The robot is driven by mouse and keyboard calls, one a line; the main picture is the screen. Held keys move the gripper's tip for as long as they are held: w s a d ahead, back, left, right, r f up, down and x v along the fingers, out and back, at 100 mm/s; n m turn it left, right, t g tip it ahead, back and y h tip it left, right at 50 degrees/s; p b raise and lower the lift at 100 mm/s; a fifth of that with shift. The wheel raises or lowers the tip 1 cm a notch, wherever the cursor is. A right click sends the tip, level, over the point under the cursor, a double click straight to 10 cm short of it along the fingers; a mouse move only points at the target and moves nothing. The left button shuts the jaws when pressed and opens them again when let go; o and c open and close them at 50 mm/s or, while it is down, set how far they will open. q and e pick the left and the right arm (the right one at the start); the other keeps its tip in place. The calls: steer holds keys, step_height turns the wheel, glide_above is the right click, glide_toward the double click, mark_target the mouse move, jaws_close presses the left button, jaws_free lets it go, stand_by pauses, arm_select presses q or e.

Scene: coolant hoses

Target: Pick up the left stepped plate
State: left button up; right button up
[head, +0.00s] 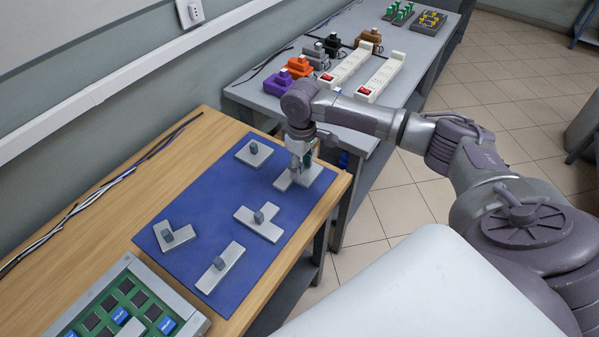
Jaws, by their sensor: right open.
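Several pale grey plates, each with a small grey block knob, lie on a blue mat (205,200). The plate at the mat's far right, which looks like the stepped plate (316,174), is partly hidden by my right gripper (297,170). The gripper points down over this plate, open, with its fingertips around or just above where the knob is. I cannot tell whether it touches it. My left gripper is not in view.
A green board (105,300) stands front left. Power strips (381,76) and coloured plugs are on the grey table behind.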

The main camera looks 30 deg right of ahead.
mark_target(301, 164)
jaws_close()
steer(key=shift+w+r, duration=0.1)
steer(key=shift+r, duration=0.05)
steer(key=shift+r, duration=0.6)
step_height(301, 164, up, 3)
steer(key=shift+f, duration=0.1)
steer(key=s+d+r, duration=0.2)
steer(key=s+r, duration=0.1)
steer(key=s, duration=0.2)
steer(key=s+d+r+b, duration=0.1)
steer(key=s+d+r, duration=0.1)
steer(key=s, duration=0.4)
steer(key=shift+d+r, duration=0.25)
steer(key=shift+r, duration=0.65)
steer(key=shift+w+a, duration=0.1)
